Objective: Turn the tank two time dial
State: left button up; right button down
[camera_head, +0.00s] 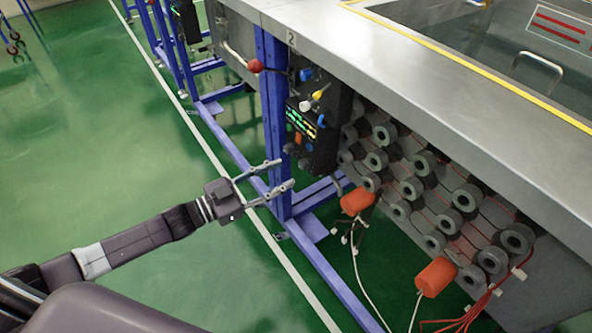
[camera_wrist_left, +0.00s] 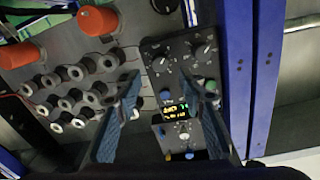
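The tank two control panel (camera_head: 325,133) is a dark box on a blue post under the number 2 label (camera_head: 291,40). It carries coloured knobs and a lit display (camera_head: 306,122). In the left wrist view the panel (camera_wrist_left: 152,48) shows two black dials with pale pointers, one at left (camera_wrist_left: 160,65) and one at right (camera_wrist_left: 203,50). I cannot read which is the time dial. My left gripper (camera_head: 287,174) is open and empty, with its fingers pointing at the panel and apart from the dials. It also shows in the left wrist view (camera_wrist_left: 169,84). My right gripper is not in view.
Blue frame posts (camera_head: 274,120) stand right beside the panel. Orange cylinders (camera_head: 357,201) and several grey round fittings (camera_head: 466,197) lie under the steel tank top (camera_head: 400,75). White and red cables hang below.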

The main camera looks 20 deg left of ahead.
aim_at(300, 166)
pick_arm(q)
jog(key=x, duration=0.5)
jog(key=shift+b, duration=0.3)
grip_shut()
